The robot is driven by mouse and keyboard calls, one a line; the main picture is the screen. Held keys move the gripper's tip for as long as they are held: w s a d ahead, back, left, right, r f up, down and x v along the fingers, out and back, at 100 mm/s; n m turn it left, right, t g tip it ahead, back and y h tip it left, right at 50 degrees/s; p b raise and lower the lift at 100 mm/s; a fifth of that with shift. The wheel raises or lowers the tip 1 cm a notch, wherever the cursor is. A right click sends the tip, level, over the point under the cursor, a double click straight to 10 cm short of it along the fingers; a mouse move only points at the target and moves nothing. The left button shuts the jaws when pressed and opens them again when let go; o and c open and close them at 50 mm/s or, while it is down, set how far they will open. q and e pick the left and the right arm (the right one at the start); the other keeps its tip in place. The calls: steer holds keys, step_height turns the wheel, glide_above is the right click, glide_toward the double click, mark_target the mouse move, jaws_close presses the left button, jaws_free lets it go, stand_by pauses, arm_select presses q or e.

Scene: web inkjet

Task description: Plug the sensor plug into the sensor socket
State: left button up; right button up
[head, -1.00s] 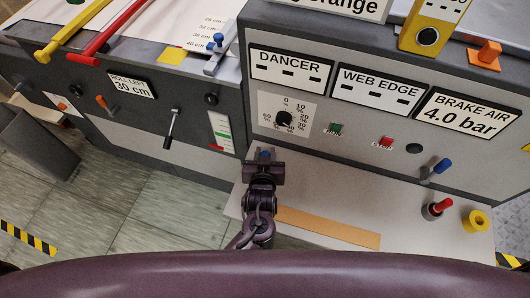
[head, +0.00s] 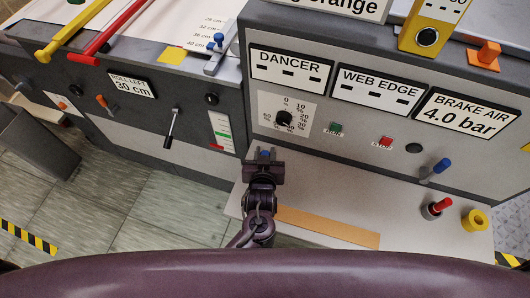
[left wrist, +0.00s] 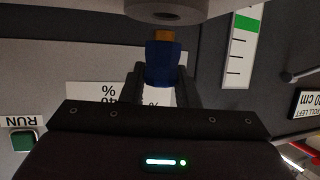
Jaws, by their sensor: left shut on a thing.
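My left gripper (head: 264,160) is in front of the lower left part of the panel with the dial. It is shut on the blue sensor plug (left wrist: 162,65), which shows as a small blue spot in the head view (head: 264,154). In the left wrist view the plug's orange tip (left wrist: 162,36) points at a grey round part with a dark hole (left wrist: 165,12), which may be the sensor socket. The tip is close to this part; I cannot tell whether they touch. My right gripper is not in view.
The panel has a dial (head: 284,118), a green button (head: 336,128), a red button (head: 386,143) and a blue-tipped lever (head: 440,166). A pale ledge (head: 300,205) below carries a red-topped knob (head: 440,205) and a yellow ring (head: 475,220). Floor is open at the left.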

arm_select(q)
steer(key=shift+f+b, duration=0.75)
steer(key=shift+f, duration=0.4)
stand_by(0.4)
steer(key=o, duration=1)
steer(key=shift+o, duration=0.2)
steer(key=shift+s, duration=0.15)
steer(key=v, duration=0.7)
steer(key=shift+s+r+b, duration=0.2)
steer(key=shift+s+b, duration=0.1)
